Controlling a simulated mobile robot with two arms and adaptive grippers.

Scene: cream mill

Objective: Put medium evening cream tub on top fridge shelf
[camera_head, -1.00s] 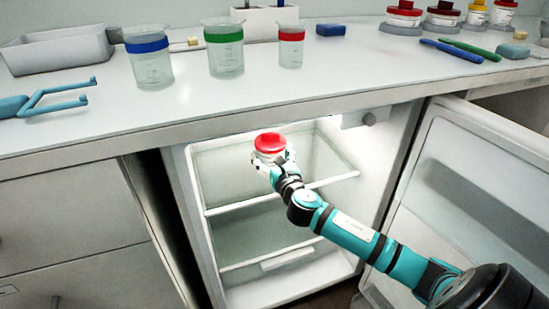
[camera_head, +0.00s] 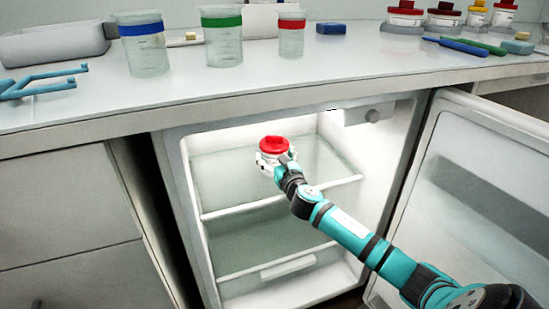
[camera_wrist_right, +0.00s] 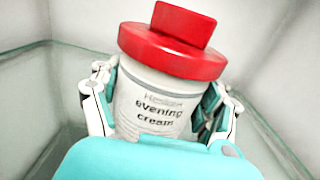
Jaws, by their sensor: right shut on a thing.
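The evening cream tub (camera_head: 273,148) is white with a red lid. Its label reads "evening cream" in the right wrist view (camera_wrist_right: 158,112). My right gripper (camera_head: 272,163) is shut on the tub's body, with a finger on each side of it in the right wrist view (camera_wrist_right: 162,105). The tub is upright inside the open fridge (camera_head: 172,175), over the top glass shelf (camera_head: 235,205). I cannot tell whether its base touches the glass. My left gripper is not in view.
The fridge door (camera_head: 480,170) stands open at the right. The counter (camera_head: 300,85) runs above the fridge, with beakers, a tray and other tubs on it. The top shelf looks clear around the tub. A lower shelf (camera_head: 265,268) is empty.

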